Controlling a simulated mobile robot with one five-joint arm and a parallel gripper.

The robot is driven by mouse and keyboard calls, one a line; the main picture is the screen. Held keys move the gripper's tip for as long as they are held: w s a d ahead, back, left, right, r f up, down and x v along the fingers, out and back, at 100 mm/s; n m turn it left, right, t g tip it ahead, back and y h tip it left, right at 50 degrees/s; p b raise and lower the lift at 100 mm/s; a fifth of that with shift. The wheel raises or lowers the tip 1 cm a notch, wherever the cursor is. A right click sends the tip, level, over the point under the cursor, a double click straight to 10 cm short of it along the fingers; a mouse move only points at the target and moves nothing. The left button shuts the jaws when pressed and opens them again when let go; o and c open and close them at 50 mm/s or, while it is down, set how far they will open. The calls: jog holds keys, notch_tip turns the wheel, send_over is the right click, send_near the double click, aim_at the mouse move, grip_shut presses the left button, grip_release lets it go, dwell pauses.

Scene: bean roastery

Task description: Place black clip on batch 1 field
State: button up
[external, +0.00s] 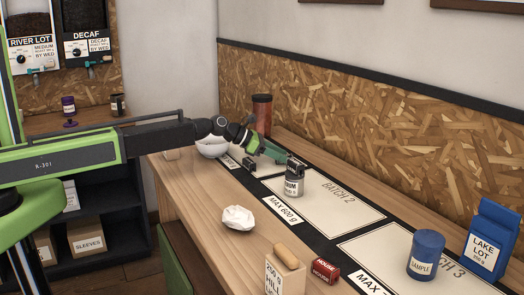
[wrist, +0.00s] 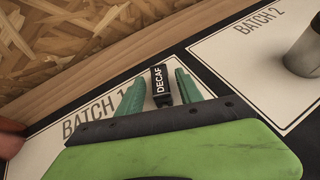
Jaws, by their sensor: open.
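A black clip (wrist: 161,86) with DECAF in white letters shows in the wrist view. It appears between the two teal fingers of my gripper (wrist: 160,88), by the right side of the BATCH 1 field (wrist: 88,122). The fingers are apart, with gaps to either side of the clip. I cannot tell whether the clip rests on the field or on the dark border. In the external view my gripper (external: 274,152) is low over the mat, left of a jar. A small dark thing (external: 249,163) is under it, too small to identify. My gripper partly hides the BATCH 1 field.
A jar (external: 293,187) with a dark top stands on the BATCH 2 field (external: 335,211). A red-brown canister (external: 262,114), white bowl (external: 213,147) and crumpled white piece (external: 238,218) are on the counter. A blue can (external: 425,256) and LAKE LOT bag (external: 491,240) stand right.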

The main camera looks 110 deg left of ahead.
jog(key=p+v, duration=0.5)
jog(key=v, duration=0.7)
jog(key=shift+s+p, duration=0.1)
jog(key=shift+p, duration=0.2)
